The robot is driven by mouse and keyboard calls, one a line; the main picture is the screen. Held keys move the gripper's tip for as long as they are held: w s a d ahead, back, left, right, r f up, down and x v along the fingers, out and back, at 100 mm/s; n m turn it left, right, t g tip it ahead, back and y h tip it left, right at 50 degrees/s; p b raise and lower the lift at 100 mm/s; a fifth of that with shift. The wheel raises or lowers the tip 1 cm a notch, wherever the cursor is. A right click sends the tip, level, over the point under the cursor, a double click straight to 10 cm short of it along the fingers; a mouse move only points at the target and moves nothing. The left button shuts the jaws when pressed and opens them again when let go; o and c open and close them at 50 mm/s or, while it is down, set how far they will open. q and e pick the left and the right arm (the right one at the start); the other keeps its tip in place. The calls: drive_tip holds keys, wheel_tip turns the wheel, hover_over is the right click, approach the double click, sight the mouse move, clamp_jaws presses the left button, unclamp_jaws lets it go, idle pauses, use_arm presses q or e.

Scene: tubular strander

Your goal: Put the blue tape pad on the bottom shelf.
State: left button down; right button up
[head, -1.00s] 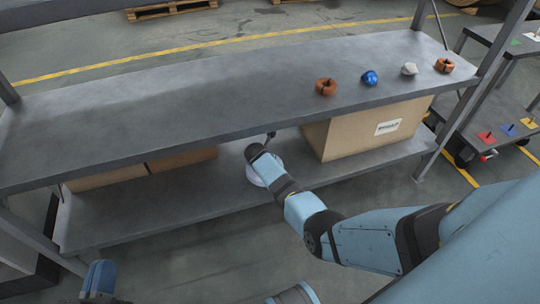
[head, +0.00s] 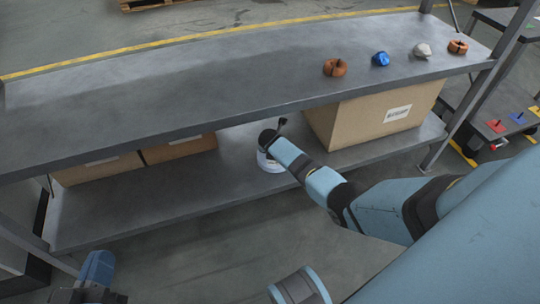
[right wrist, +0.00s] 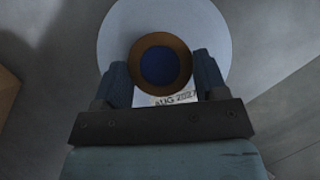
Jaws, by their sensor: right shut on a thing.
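My right gripper (right wrist: 162,85) is shut on a round tape pad (right wrist: 118,35) with a pale disc face, a brown ring and a dark blue centre. The fingers sit on either side of the ring. A label below it reads "AUG 2027". In the head view the pad (head: 268,163) shows pale under my right gripper, over the bottom shelf (head: 215,190), left of the large box. I cannot tell whether it touches the shelf. My left gripper (head: 95,285) is at the lower left, partly out of frame, away from the shelf; its jaw opening is unclear.
The top shelf (head: 200,90) overhangs the bottom one and carries orange rings (head: 335,67), a blue lump (head: 380,59) and a whitish lump (head: 422,50). Boxes stand on the bottom shelf at right (head: 360,125) and left (head: 180,147).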

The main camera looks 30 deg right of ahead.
drive_tip(key=shift+r, duration=0.1)
drive_tip(key=shift+f, duration=0.25)
drive_tip(key=o, duration=1.1)
drive_tip(key=shift+d, duration=0.1)
drive_tip(key=shift+c, duration=0.2)
drive_tip(key=shift+r, duration=0.15)
